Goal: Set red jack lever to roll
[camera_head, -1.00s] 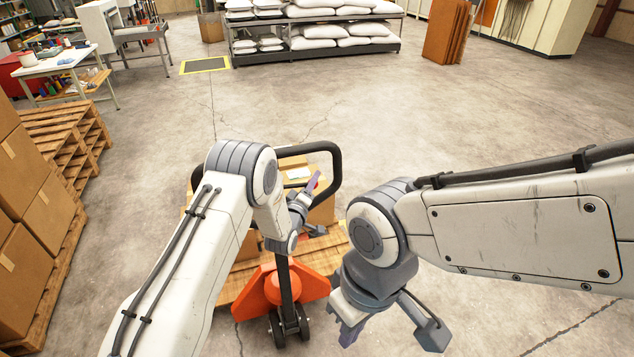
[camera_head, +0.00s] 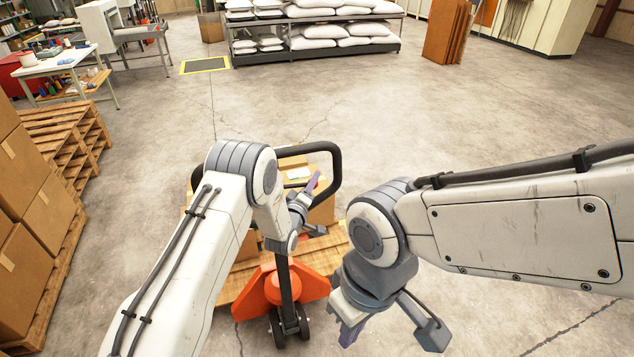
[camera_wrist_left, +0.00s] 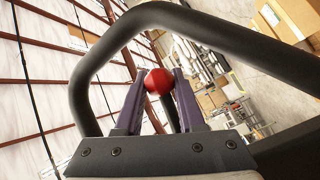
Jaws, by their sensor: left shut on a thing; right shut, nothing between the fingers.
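The pallet jack (camera_head: 308,283) has an orange body, a dark upright and a black loop handle (camera_head: 336,165). Its red lever knob (camera_wrist_left: 158,82) sits inside the handle loop and shows as a red ball in the left wrist view; only a speck of it shows in the head view. My left gripper (camera_head: 314,186) is at the handle, its two purple fingers (camera_wrist_left: 158,95) closed on either side of the red knob. My right gripper (camera_head: 350,333) is shut and empty, low and to the right of the jack, pointing at the floor.
A wooden pallet with cardboard boxes (camera_head: 247,246) stands at the jack. Stacked boxes (camera_head: 30,240) on pallets line the left. The floor to the right is clear.

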